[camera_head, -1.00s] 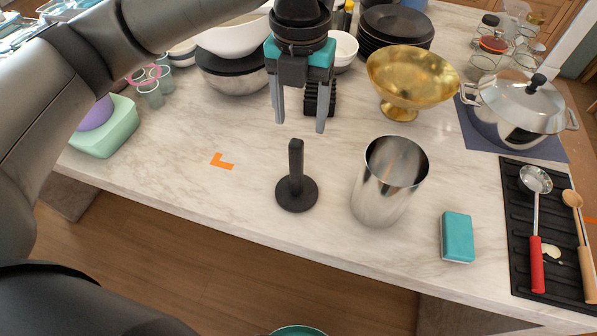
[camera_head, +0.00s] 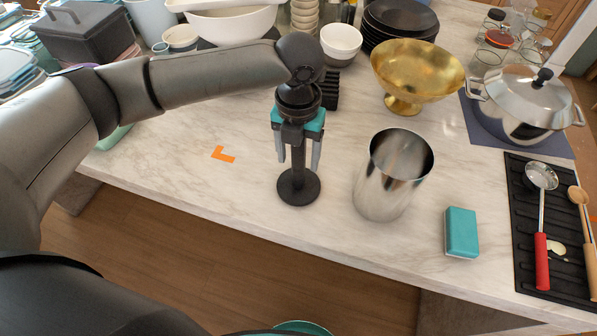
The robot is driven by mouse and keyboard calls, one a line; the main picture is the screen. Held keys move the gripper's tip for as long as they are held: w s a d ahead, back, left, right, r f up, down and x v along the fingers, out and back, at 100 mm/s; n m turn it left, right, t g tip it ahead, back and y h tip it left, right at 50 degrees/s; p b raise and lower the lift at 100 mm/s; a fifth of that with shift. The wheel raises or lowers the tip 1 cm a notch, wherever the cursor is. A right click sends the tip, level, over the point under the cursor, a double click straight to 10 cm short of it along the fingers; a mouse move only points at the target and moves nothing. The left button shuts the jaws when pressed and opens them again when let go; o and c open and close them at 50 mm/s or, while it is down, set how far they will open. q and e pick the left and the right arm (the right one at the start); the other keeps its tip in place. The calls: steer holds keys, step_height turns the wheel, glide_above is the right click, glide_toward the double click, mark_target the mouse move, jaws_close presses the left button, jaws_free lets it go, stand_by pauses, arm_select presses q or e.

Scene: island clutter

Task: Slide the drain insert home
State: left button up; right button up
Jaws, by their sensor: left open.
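The black drain insert (camera_head: 299,187), a round disc with an upright post, stands on the marble counter. My left gripper (camera_head: 298,168) is directly over it, pointing down, with its two fingers apart on either side of the post. The fingertips are a little above the disc. I cannot tell whether they touch the post. A tall shiny metal canister (camera_head: 393,175), open at the top, stands upright just right of the insert, apart from it. My right gripper does not show.
A teal sponge (camera_head: 461,232) lies right of the canister, near the front edge. A gold bowl (camera_head: 416,74) stands behind the canister. A black mat with utensils (camera_head: 552,225) and a pot (camera_head: 526,103) are at the right. The counter around the orange corner mark (camera_head: 223,154) is clear.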

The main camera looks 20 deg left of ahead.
arm_select(q)
steer(key=shift+f, duration=0.45)
jaws_close()
stand_by(1.1)
